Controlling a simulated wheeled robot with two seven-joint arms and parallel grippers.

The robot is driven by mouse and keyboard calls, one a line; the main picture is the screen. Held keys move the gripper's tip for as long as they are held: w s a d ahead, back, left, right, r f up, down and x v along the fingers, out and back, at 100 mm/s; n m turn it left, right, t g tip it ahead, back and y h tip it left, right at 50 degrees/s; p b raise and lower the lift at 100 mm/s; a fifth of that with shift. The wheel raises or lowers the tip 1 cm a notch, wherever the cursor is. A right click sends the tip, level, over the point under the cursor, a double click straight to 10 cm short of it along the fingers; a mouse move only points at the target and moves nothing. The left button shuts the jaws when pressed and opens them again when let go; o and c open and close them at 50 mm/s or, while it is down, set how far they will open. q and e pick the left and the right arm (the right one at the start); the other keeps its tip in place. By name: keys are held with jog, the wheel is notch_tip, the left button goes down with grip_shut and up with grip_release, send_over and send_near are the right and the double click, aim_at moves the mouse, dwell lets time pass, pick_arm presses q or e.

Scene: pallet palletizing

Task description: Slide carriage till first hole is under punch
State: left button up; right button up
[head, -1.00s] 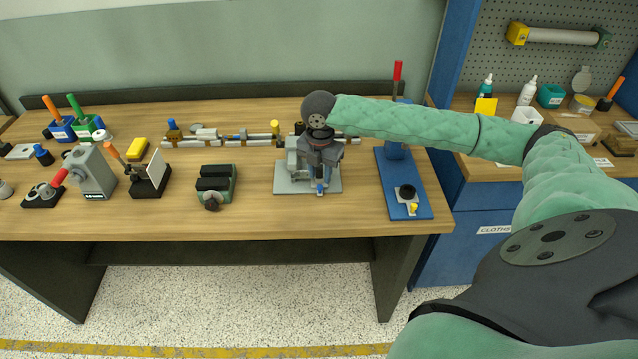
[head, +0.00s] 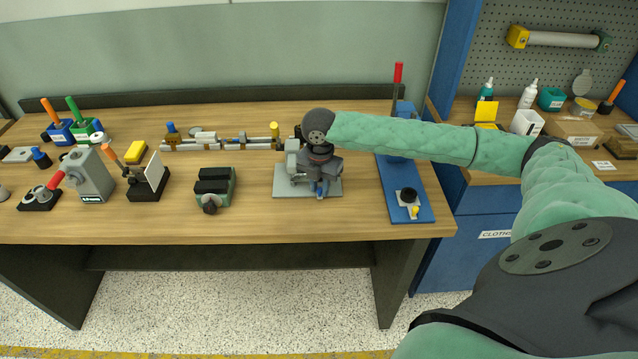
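A small grey fixture with a light grey base plate (head: 290,192) stands on the bench right of centre. Its upright grey body (head: 291,160) is left of my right gripper. My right gripper (head: 321,188) points down over the right part of this fixture, with its wrist just above. A small blue part (head: 321,186) shows at its fingertips. The gripper hides much of the fixture, so I cannot make out the carriage, its holes or the punch, or whether the fingers are closed on the blue part. My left gripper is not in view.
A blue press (head: 425,202) with a red-tipped lever stands close on the right. A dark green vise-like block (head: 214,188) is to the left, with bare bench between. A long rail (head: 215,144) with fittings lies behind. Grey gauges and tool holders fill the far left.

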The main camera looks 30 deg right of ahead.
grip_shut()
jog(key=shift+w+a+p, duration=0.5)
jog(key=shift+a+p, duration=0.15)
jog(key=shift+a, duration=0.15)
jog(key=shift+w+a+p, duration=0.65)
jog(key=shift+a, duration=0.35)
jog(key=shift+s+d+p, duration=0.1)
jog(key=shift+p, duration=1.5)
dwell(2.2)
dwell(0.3)
jog(key=o, duration=0.5)
grip_release()
jog(key=shift+r, duration=0.1)
